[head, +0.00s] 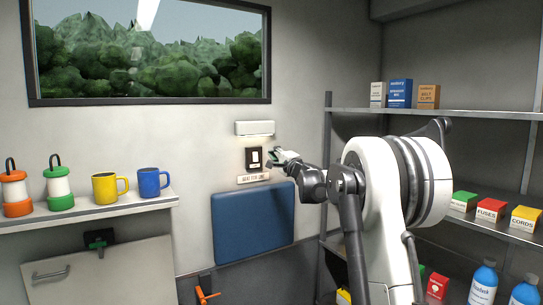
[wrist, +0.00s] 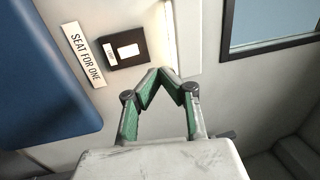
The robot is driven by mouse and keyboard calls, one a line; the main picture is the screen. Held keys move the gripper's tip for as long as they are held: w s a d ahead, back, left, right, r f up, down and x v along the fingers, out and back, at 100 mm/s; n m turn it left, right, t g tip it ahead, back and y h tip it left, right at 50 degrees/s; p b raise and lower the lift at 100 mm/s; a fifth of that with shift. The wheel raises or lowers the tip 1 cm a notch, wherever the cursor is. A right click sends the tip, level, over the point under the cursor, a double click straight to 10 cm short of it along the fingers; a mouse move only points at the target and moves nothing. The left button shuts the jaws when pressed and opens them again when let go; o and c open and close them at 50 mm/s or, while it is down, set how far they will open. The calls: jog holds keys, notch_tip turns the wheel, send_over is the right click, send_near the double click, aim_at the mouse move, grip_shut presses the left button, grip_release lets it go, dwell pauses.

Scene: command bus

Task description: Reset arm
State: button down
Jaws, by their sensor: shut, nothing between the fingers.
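My gripper (head: 278,157) is at the end of my arm, near the wall just right of a black switch plate with a white rocker (head: 254,158). In the wrist view my gripper (wrist: 158,76) has its green-padded fingers brought together, with nothing between them. The switch plate (wrist: 126,50) lies just beyond and left of the fingertips there. I cannot tell whether the fingertips touch the wall.
A "SEAT FOR ONE" label (head: 253,178) and a blue folded seat (head: 253,226) are below the switch, a light bar (head: 254,128) above. Mugs and lanterns stand on the left shelf (head: 120,207). Shelves with boxes (head: 470,113) fill the right side.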

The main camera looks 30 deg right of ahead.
jog(key=shift+a, duration=0.1)
dwell(0.3)
jog(key=s+a+f+n+g+y+b, duration=0.1)
jog(key=s+a+f+n+g+y, duration=0.2)
jog(key=s+a, duration=0.55)
jog(key=s+a+f+n+g+b, duration=0.2)
jog(key=s+a+n, duration=0.2)
jog(key=s+a, duration=0.45)
jog(key=s+a+f+n+g+y+b, duration=0.1)
jog(key=s+a+f+n+g+y, duration=0.2)
jog(key=s+a, duration=0.6)
jog(key=s+a+f+n+g+h+b, duration=0.25)
jog(key=s+a+f+n, duration=0.35)
jog(key=s+f, duration=0.65)
jog(key=s+d+f+g+h+b, duration=0.1)
jog(key=s+f+h, duration=0.1)
jog(key=s+f, duration=0.4)
jog(key=s+f+n+g+h, duration=0.1)
jog(key=s+f, duration=0.5)
jog(key=s, duration=0.6)
jog(key=shift+d+f+n+h+b, duration=0.3)
jog(key=shift+d+f+h+b, duration=0.05)
jog(key=shift+h, duration=0.4)
jog(key=shift+s, duration=0.1)
